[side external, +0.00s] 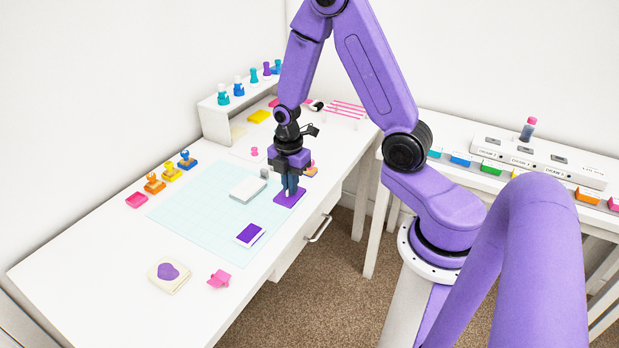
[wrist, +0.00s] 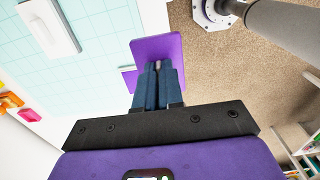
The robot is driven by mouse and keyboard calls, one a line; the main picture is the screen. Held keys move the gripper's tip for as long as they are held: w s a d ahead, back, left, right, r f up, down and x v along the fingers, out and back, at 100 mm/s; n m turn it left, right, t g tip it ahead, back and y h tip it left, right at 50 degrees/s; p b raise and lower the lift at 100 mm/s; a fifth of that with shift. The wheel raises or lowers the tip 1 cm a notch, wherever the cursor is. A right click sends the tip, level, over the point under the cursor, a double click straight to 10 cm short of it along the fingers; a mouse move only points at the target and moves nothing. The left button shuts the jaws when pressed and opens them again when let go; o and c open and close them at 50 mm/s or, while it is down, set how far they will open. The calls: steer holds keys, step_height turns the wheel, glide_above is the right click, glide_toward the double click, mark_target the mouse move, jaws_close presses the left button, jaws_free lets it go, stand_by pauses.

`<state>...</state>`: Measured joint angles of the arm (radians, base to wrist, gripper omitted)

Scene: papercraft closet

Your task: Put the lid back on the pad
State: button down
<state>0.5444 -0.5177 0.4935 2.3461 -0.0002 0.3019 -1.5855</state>
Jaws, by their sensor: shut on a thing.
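My gripper (side external: 289,190) is shut on a flat purple lid (side external: 283,200) near the front edge of the white table. In the wrist view the fingertips (wrist: 158,66) hold the lid (wrist: 157,46) at its edge, and the lid overlaps the carpet beyond the table edge. The pad (side external: 250,234), a purple rectangle with a white border, lies on the light blue mat, left of and nearer than the lid in the side view. A smaller purple patch (wrist: 129,77) shows beside the fingers in the wrist view; I cannot tell what it belongs to.
A white block (side external: 248,189) lies on the gridded mat (side external: 190,215). Several stamps (side external: 170,172) stand at the mat's back left. A cream tile with a purple blob (side external: 168,276) and a pink piece (side external: 219,279) lie at the near end.

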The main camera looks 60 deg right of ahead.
glide_above(250, 232)
step_height(250, 232, down, 4)
steer(key=shift+f, duration=0.2)
steer(key=shift+f, duration=2.45)
steer(key=shift+f, duration=0.45)
stand_by(0.6)
steer(key=c, duration=0.7)
jaws_free()
